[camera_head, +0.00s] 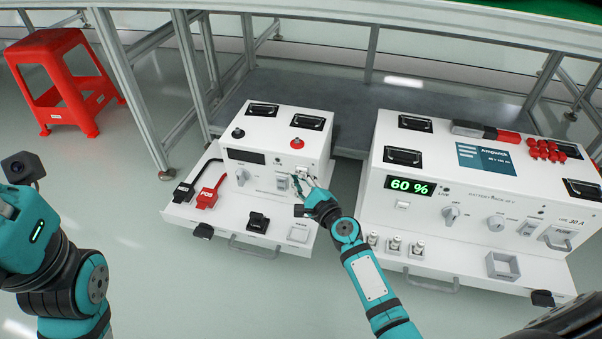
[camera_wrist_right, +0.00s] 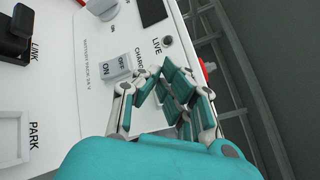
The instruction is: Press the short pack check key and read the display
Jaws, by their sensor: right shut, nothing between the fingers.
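Two white pack units stand side by side. The left, narrower unit (camera_head: 262,181) has a dark, blank display (camera_head: 246,156), which also shows in the wrist view (camera_wrist_right: 152,10). The wider right unit (camera_head: 470,185) has a lit display (camera_head: 410,186) reading 60 %. A small white square key (camera_head: 402,205) sits below that display. My right gripper (camera_head: 303,181) is shut and empty at the narrow unit's front panel, near its ON rocker (camera_wrist_right: 118,68). Its fingers (camera_wrist_right: 160,78) hide part of this panel; contact cannot be told. My left arm is at the left edge, its fingers out of view.
The narrow unit's front ledge holds a black clip (camera_head: 183,190), a red clip (camera_head: 211,193), a LINK part (camera_head: 258,222) and a PARK frame (camera_head: 299,233). A red stool (camera_head: 65,85) stands far left. Grey frame legs (camera_head: 190,70) rise behind the units.

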